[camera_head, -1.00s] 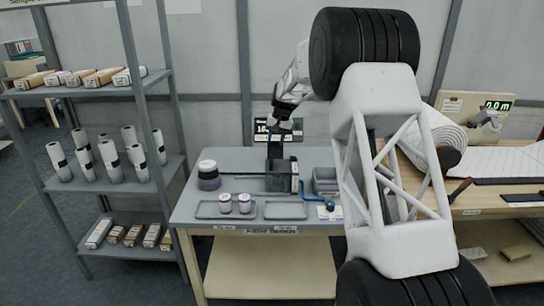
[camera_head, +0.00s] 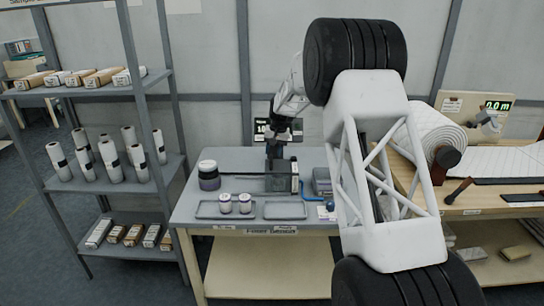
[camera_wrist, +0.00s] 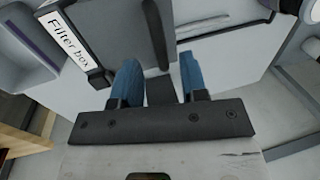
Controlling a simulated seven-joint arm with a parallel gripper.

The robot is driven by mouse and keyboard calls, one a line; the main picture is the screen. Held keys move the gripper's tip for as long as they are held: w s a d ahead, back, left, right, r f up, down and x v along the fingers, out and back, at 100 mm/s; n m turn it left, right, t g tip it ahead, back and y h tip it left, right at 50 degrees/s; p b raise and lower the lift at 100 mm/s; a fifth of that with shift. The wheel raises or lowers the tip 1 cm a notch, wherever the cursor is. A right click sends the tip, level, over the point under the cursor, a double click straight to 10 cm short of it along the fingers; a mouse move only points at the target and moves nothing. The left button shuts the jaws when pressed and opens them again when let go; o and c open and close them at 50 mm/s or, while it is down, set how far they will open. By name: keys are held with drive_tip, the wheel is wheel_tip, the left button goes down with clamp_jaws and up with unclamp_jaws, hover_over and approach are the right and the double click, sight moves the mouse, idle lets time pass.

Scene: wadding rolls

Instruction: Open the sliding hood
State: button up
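The filter box (camera_head: 279,184), a dark grey box with a white label strip, stands on the grey table. In the wrist view its label (camera_wrist: 68,42) reads "Filter box", beside a flat grey panel (camera_wrist: 115,25) that may be the sliding hood. My gripper (camera_wrist: 158,63) has two blue fingers set apart, so it is open. A dark bar (camera_wrist: 154,28) ends between the fingertips; it looks like a handle, and I cannot tell whether the fingers touch it. In the head view my gripper is over the box, its fingertips too small to make out.
On the table (camera_head: 230,160) are a dark jar with a white lid (camera_head: 208,176), two small jars (camera_head: 235,204), shallow trays (camera_head: 285,210) and a grey bin (camera_head: 321,181). A shelf rack (camera_head: 117,175) stands left. A workbench with a large white roll (camera_head: 425,132) is right.

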drive_tip(key=shift+a+f, duration=0.25)
drive_tip(key=shift+f, duration=1)
drive_tip(key=shift+c, duration=0.5)
clamp_jaws()
